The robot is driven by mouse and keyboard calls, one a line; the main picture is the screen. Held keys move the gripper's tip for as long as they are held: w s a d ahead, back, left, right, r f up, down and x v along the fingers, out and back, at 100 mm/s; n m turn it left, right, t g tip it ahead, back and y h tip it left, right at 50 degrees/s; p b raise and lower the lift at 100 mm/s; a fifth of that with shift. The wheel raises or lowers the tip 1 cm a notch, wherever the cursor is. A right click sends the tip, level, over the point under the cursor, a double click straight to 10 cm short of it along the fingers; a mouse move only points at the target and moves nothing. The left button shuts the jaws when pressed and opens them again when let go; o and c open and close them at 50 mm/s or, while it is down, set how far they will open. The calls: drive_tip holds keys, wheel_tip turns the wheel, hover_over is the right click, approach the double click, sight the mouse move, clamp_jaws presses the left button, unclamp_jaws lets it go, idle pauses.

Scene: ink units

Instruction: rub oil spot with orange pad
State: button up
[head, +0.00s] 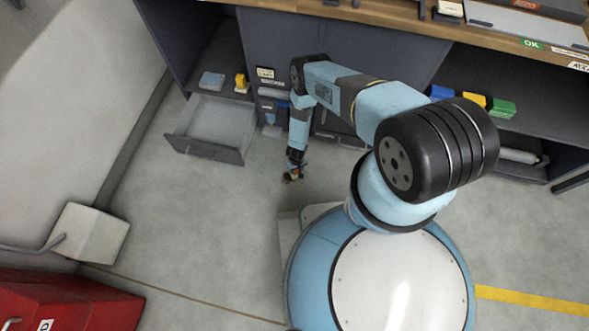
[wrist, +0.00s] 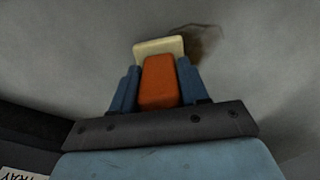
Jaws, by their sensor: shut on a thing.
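My gripper (wrist: 158,92) is shut on the orange pad (wrist: 159,82), which sits between its two blue fingers. A cream-coloured block (wrist: 158,46) at the pad's far end faces the floor. A dark brown oil spot (wrist: 204,42) lies on the grey floor, just right of and partly behind the cream end in the wrist view. I cannot tell whether the pad touches the floor. In the head view my gripper (head: 293,173) points down near the floor in front of the cabinet, and the spot is mostly hidden there.
An open, empty drawer (head: 214,124) juts out left of my arm. The shelf behind it holds a light blue item (head: 212,81) and a yellow item (head: 241,83). A red box (head: 75,302) stands at lower left. The floor (head: 190,220) between is clear.

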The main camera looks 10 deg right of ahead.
drive_tip(key=shift+w+a+f, duration=0.1)
drive_tip(key=shift+w+a, duration=0.3)
drive_tip(key=shift+a, duration=0.7)
drive_tip(key=shift+w+a+f, duration=0.1)
drive_tip(key=shift+w+a, duration=0.3)
drive_tip(key=shift+a, duration=0.75)
drive_tip(key=shift+w+a+f, duration=0.1)
drive_tip(key=shift+w+a, duration=0.3)
drive_tip(key=shift+a, duration=0.7)
drive_tip(key=shift+s+d+f, duration=0.1)
drive_tip(key=shift+s+d, duration=0.2)
drive_tip(key=shift+d, duration=0.55)
drive_tip(key=shift+s+d, duration=0.3)
drive_tip(key=shift+d, duration=0.55)
wheel_tip(320, 180, up, 6)
wheel_tip(320, 180, up, 3)
drive_tip(key=shift+s, duration=0.1)
